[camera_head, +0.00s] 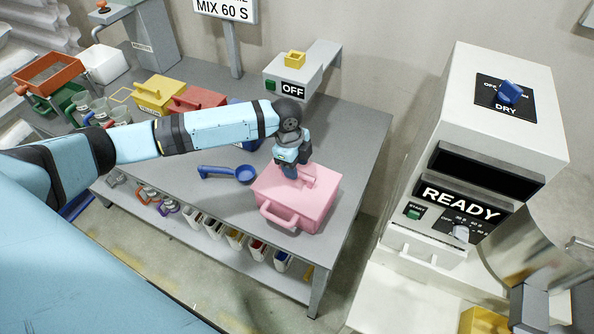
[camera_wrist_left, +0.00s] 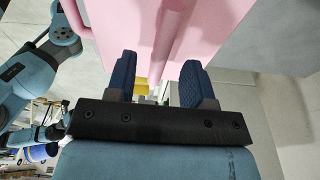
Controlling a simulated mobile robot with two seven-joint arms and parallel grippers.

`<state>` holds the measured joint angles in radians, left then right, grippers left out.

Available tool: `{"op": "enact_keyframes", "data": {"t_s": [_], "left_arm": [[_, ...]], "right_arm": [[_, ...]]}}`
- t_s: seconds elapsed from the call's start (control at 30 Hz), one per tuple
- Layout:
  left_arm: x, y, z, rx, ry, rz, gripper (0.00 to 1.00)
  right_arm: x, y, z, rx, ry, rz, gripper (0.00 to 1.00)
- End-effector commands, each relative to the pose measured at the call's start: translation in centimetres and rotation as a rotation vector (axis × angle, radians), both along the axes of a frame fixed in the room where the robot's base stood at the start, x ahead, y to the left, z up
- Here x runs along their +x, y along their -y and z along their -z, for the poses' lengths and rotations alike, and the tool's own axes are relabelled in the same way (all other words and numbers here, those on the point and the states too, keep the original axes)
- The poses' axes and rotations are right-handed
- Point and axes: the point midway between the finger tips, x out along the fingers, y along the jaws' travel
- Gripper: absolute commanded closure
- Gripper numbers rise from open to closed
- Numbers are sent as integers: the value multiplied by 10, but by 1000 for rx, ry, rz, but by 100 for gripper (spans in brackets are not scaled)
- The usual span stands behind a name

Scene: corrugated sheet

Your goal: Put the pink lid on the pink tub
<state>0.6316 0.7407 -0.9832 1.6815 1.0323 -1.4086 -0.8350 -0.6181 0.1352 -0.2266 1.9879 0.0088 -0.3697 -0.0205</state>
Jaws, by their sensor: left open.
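The pink tub (camera_head: 312,218) stands near the front right of the grey table, its loop handle facing the front. The pink lid (camera_head: 325,180) lies on top of it and looks level; whether it is fully seated I cannot tell. My left gripper (camera_head: 291,176) is over the lid, at its raised handle. In the left wrist view the open fingers (camera_wrist_left: 160,85) stand either side of a pink bar (camera_wrist_left: 168,40), apparently the lid's handle, with gaps beside it. The fingertips partly hide the handle in the head view. My right gripper does not show.
A blue ladle (camera_head: 245,174) lies left of the tub. Yellow (camera_head: 158,93) and red (camera_head: 198,100) tubs stand behind my left arm. A box marked OFF (camera_head: 285,85) stands at the back, and a white READY machine (camera_head: 480,140) to the right. The table's front edge is close.

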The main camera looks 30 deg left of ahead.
Motion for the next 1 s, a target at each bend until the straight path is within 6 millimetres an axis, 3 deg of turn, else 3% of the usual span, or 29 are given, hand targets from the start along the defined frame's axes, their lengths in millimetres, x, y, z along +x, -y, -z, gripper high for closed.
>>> {"op": "enact_keyframes", "data": {"t_s": [0.2, 0.43, 0.63, 1.0], "left_arm": [[1, -8, -52, 0, 5, 0, 52], [1, -14, -92, 1, 3, 2, 52], [1, -17, -107, 0, 2, 0, 52], [0, -17, -108, 0, 1, 1, 52]], "right_arm": [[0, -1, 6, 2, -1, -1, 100], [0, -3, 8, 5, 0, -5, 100], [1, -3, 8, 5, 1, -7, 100], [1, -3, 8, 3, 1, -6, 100]]}}
